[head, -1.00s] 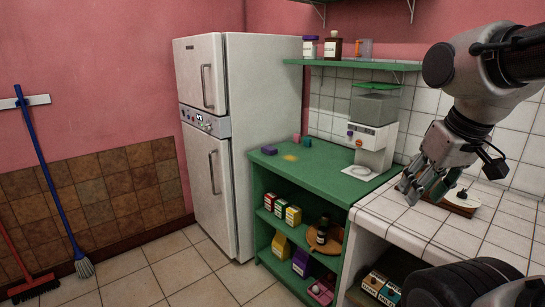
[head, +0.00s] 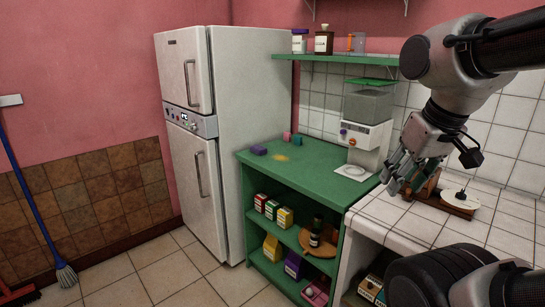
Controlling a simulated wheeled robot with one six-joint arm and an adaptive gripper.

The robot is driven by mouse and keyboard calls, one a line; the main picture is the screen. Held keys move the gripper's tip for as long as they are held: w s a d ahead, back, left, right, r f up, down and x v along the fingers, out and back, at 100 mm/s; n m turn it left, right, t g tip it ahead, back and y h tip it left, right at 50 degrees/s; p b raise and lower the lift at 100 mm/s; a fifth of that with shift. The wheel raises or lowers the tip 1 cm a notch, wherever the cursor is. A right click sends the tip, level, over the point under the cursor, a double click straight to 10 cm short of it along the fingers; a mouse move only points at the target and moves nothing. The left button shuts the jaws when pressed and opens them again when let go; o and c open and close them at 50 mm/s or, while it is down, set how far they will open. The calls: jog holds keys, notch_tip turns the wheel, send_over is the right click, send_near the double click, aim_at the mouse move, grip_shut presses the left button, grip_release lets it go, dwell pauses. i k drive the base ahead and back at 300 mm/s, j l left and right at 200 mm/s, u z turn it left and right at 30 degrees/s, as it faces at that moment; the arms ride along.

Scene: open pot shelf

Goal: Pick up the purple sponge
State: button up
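The purple sponge (head: 258,150) is a small block lying on the green counter (head: 325,165), near its left edge beside the fridge. My gripper (head: 402,180) hangs over the white tiled counter at the right, fingers pointing down and left. Its fingers look spread apart with nothing between them. It is well to the right of the sponge and apart from it, with the dispenser between them in the picture.
A pink block (head: 287,136) and a teal block (head: 297,141) lie behind the sponge, and a yellow patch (head: 281,157) lies beside it. A dispenser (head: 366,135) stands on the green counter. A green shelf (head: 335,58) hangs above. The fridge (head: 205,140) borders the left.

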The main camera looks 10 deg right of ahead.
aim_at(260, 150)
jog(key=i+j+z, duration=0.2)
jog(key=i+j, duration=0.25)
jog(key=j, duration=0.15)
jog(key=i+j+z, duration=0.1)
jog(key=j, duration=0.25)
jog(key=i+j+z, duration=0.1)
jog(key=i+j, duration=0.15)
jog(key=i+j+z, duration=0.1)
jog(key=j, duration=0.35)
jog(key=i+j+z, duration=0.1)
jog(key=i+j, duration=0.3)
jog(key=j, duration=0.25)
jog(key=i+j+z, duration=0.15)
jog(key=i+j, duration=0.2)
jog(key=j, duration=0.3)
jog(key=i+j+z, duration=0.15)
jog(key=j, duration=0.2)
jog(key=i+j+z, duration=0.1)
jog(key=j, duration=0.25)
jog(key=i+j, duration=0.25)
jog(key=j, duration=0.15)
jog(key=i+j+z, duration=0.15)
jog(key=i+j, duration=0.1)
jog(key=j, duration=0.05)
